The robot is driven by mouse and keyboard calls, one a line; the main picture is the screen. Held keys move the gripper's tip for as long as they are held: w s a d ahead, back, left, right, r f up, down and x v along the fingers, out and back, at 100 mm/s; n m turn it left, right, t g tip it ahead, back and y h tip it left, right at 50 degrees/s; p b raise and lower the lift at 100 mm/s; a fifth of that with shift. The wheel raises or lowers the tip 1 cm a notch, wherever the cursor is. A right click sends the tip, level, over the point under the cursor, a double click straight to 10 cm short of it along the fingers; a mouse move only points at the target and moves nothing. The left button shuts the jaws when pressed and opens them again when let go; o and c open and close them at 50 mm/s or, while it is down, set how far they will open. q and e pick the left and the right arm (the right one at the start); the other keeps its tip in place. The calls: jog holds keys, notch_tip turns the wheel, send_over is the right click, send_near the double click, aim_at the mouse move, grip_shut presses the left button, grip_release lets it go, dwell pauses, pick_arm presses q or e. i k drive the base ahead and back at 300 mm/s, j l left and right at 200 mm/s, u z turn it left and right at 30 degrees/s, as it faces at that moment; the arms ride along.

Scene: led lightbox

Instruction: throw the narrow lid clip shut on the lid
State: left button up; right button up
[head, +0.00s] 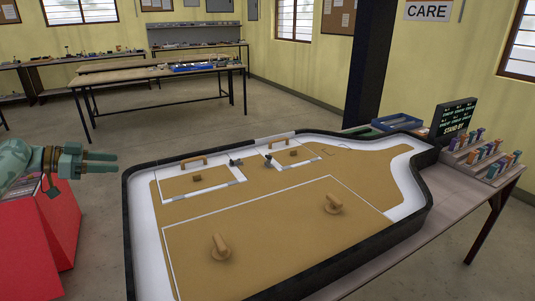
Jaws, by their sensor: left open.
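My left gripper (115,162) comes in from the left, beyond the left rim of the black-edged box. It is open and empty, with its fingers pointing right. Two tan lids with white borders lie at the far side of the box: a larger left one (176,181) and a smaller, narrower right one (310,158). Each has a wooden handle and a small knob. Two small dark clip-like parts, a left one (236,161) and a right one (268,158), sit between the lids. They are too small to tell which is the narrow lid's clip or whether either is shut. My right gripper is out of view.
A large outlined panel (270,240) with two wooden knobs fills the box's near part. The raised black rim (128,235) surrounds everything. A blue tray (397,122), a small display (455,118) and a rack of coloured pieces (485,153) stand at the right. A red cabinet (40,235) is below my left arm.

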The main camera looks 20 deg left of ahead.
aim_at(269, 157)
jog(key=i+l, duration=0.2)
jog(key=i, duration=0.25)
jog(key=i+l, duration=0.15)
jog(key=i, duration=0.3)
jog(key=i+l, duration=0.2)
jog(key=i, duration=0.2)
